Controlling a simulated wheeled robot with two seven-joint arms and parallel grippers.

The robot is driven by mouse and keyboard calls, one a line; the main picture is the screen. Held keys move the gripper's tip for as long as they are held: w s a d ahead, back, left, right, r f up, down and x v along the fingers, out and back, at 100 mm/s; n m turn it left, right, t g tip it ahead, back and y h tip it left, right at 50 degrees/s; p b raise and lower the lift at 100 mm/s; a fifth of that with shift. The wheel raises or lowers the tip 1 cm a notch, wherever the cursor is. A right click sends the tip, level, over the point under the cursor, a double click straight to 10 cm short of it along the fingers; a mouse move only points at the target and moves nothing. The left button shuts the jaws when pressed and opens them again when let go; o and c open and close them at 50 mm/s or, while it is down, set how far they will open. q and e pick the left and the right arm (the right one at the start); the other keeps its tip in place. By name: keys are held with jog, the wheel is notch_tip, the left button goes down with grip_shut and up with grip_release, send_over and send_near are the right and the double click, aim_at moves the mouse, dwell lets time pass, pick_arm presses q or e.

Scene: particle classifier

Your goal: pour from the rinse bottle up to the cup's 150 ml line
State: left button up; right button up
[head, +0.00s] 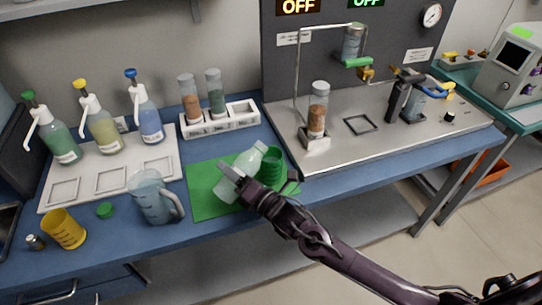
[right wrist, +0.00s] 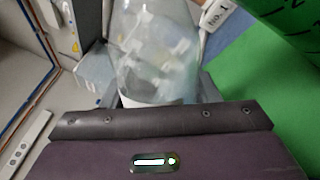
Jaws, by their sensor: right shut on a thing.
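My right gripper (head: 237,178) is shut on a translucent whitish bottle (head: 249,160), which I take as the rinse bottle. It is tilted, its narrower end up and to the right, close to the rim of a green ribbed cup (head: 271,166). In the right wrist view the clear bottle (right wrist: 155,50) fills the middle, and the green cup with dark marks (right wrist: 292,25) is at the upper right. The cup stands at the right side of a green mat (head: 205,190). I cannot see its liquid level or any stream. My left gripper is not in view.
Pump bottles stand on a white tray (head: 160,165) behind. A white tube rack (head: 240,115) is behind the mat. A steel tray (head: 350,155) lies right.

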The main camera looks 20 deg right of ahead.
jog(key=n, duration=0.1)
jog(key=f+n+b, duration=0.1)
jog(key=d+f+n, duration=0.1)
jog(key=shift+w+d+f+g, duration=0.1)
jog(key=shift+w+f+g, duration=0.15)
jog(key=shift+w+g, duration=0.1)
jog(key=shift+w+d+r+n+y, duration=0.15)
jog(key=shift+r+n, duration=0.15)
jog(key=shift+n, duration=0.25)
jog(key=shift+s+r+n+y, duration=0.15)
jog(key=shift+r+n, duration=0.15)
jog(key=shift+n, duration=0.25)
jog(key=shift+a+n+g, duration=0.2)
jog(key=shift+n+g, duration=0.05)
jog(key=shift+n, duration=0.45)
jog(key=n, duration=0.2)
jog(key=shift+s+a+n+g, duration=0.15)
jog(key=shift+n+g, duration=0.15)
jog(key=n, duration=0.3)
jog(key=shift+f, duration=0.35)
